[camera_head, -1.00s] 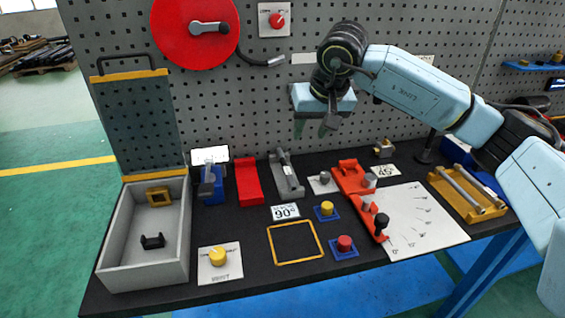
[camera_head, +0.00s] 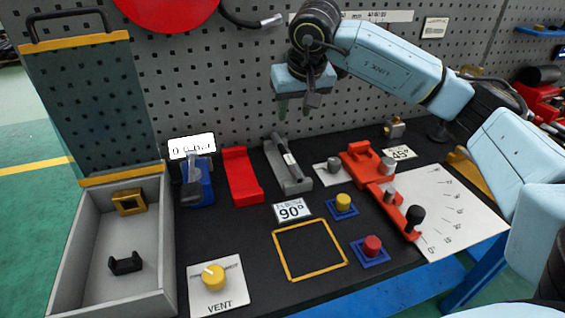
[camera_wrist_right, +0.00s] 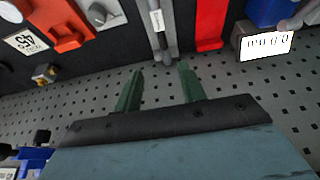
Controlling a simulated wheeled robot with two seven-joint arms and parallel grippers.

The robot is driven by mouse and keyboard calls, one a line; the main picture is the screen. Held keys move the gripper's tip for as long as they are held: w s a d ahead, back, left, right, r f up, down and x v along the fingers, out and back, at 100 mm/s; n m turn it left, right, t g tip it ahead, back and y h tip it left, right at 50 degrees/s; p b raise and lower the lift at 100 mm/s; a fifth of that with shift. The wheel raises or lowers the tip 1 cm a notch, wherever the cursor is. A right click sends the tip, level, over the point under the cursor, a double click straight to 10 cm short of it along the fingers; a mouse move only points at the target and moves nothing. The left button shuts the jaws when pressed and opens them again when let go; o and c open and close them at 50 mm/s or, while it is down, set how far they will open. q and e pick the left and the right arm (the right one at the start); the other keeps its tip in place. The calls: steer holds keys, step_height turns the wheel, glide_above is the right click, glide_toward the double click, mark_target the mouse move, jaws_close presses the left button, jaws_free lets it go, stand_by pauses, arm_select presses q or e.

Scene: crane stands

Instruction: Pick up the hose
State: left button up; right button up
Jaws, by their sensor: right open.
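A black hose (camera_head: 237,17) with a grey metal end hangs on the pegboard beside the red reel (camera_head: 165,8). A slim grey and dark rod-like piece with a white label (camera_head: 289,160) lies in a grey cradle (camera_head: 297,181) on the bench; I cannot tell whether it is a hose. It also shows in the right wrist view (camera_wrist_right: 158,22), beyond the fingers. My right gripper (camera_head: 298,105) is open and empty, above the back of the bench, in front of the pegboard and apart from both. Its green fingers (camera_wrist_right: 160,82) are spread in the wrist view. My left gripper is not in view.
A grey open tray (camera_head: 166,255) stands at the left. A red block (camera_head: 240,177), a blue holder (camera_head: 197,185) and orange fixtures (camera_head: 365,165) flank the cradle. Yellow (camera_head: 344,201) and red (camera_head: 372,245) buttons stand in front. The yellow-framed square (camera_head: 310,265) is empty.

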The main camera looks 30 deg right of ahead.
steer(key=f, duration=0.1)
steer(key=b, duration=0.2)
glide_toward(284, 151)
steer(key=x, duration=0.2)
steer(key=shift+d+f, duration=0.3)
steer(key=shift+f, duration=0.1)
steer(key=shift+a+b+x, duration=0.1)
steer(key=shift+b+x, duration=0.25)
steer(key=shift+x, duration=1.05)
steer(key=shift+a+b+x, duration=0.15)
steer(key=shift+b+x, duration=0.15)
steer(key=shift+x, duration=1.1)
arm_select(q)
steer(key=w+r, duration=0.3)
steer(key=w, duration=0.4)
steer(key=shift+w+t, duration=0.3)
arm_select(e)
steer(key=shift+w, duration=0.1)
steer(key=shift+c, duration=0.4)
steer(key=shift+r, duration=0.1)
jaws_close()
